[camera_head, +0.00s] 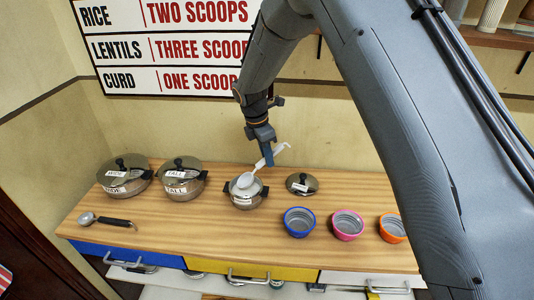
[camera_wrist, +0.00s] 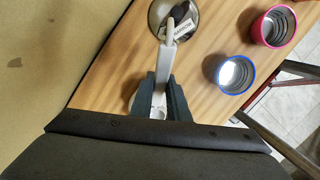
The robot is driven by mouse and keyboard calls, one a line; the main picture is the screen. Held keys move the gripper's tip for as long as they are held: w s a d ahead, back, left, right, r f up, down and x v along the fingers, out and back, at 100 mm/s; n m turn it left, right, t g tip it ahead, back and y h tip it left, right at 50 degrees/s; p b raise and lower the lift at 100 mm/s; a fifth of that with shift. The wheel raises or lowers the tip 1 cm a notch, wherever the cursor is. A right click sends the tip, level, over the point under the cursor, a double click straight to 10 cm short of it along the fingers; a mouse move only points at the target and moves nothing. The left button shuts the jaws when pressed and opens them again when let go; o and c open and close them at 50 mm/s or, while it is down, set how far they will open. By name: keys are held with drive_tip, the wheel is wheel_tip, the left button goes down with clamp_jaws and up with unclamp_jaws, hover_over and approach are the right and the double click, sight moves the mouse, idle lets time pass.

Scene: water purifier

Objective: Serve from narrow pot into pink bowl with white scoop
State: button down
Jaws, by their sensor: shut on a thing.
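My gripper (camera_head: 268,158) is shut on the handle of the white scoop (camera_head: 246,180). The scoop's cup hangs tilted at the mouth of the open narrow pot (camera_head: 243,199); I cannot tell whether it is inside or just above, or what it holds. In the wrist view my gripper (camera_wrist: 160,85) grips the white handle (camera_wrist: 167,58), and the pot is mostly hidden behind it. The pink bowl (camera_head: 347,225) stands upright to the right and also shows in the wrist view (camera_wrist: 273,27); it looks empty.
The narrow pot's lid (camera_head: 302,184) lies on the counter (camera_head: 170,228), right of the pot. A blue bowl (camera_head: 299,222) and an orange bowl (camera_head: 393,228) flank the pink one. Lidded wide (camera_head: 124,178) and tall (camera_head: 182,180) pots and a grey ladle (camera_head: 108,220) are left.

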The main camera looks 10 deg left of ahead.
sight(263, 165)
wheel_tip(263, 165, down, 5)
drive_tip(key=shift+s+a+f+b, duration=0.1)
drive_tip(key=shift+a+b, duration=0.05)
drive_tip(key=shift+b, duration=0.95)
drive_tip(key=shift+s+a+r, duration=0.25)
drive_tip(key=shift+a+r, duration=0.15)
drive_tip(key=shift+a, duration=0.05)
drive_tip(key=shift+w+d+r+p+v, duration=0.1)
drive_tip(key=shift+w+d+p+v, duration=0.2)
drive_tip(key=shift+p+v, duration=1.2)
drive_tip(key=shift+w+d+r+p+v, duration=0.1)
drive_tip(key=shift+d+p+v, duration=0.4)
drive_tip(key=shift+v, duration=1.8)
drive_tip(key=shift+w+d+r+p+v, duration=0.1)
drive_tip(key=shift+w+d+p+v, duration=0.15)
drive_tip(key=shift+p+v, duration=1.25)
drive_tip(key=s+d+f+b, duration=0.1)
drive_tip(key=s+d+b, duration=0.2)
drive_tip(key=d, duration=1.4)
drive_tip(key=s+d+f+h+b, duration=0.1)
drive_tip(key=s+d+b, duration=0.3)
drive_tip(key=d, duration=1.3)
drive_tip(key=s, duration=0.4)
drive_tip(key=shift+t, duration=0.3)
drive_tip(key=shift+s+a+f+b, duration=0.1)
drive_tip(key=shift+a+b, duration=0.1)
drive_tip(key=shift+b, duration=0.65)
